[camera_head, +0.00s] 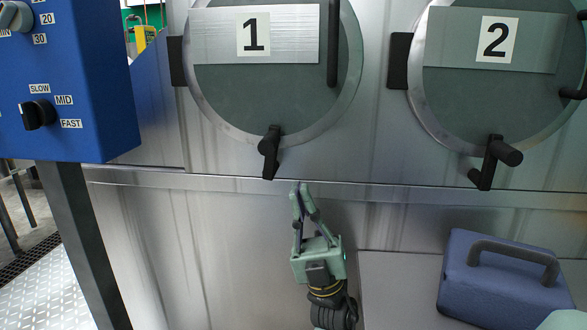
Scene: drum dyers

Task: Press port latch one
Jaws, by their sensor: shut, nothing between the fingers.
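Port one (278,88) is a round grey door in a metal ring, with a plate marked 1 (253,34). Its latch (269,152) is a black lever at the bottom of the ring and hangs downward. My gripper (299,186) is green, points up, and is shut and empty. Its tips show below and slightly right of the latch, with a gap in the picture. How far the tips are from the panel in depth is hard to tell.
Port two (490,95) is at right with its own black latch (493,160). A blue control box (65,80) with knobs stands at left on a dark post (85,245). A blue case (500,282) with a handle sits at lower right. A metal ledge (230,182) runs below the ports.

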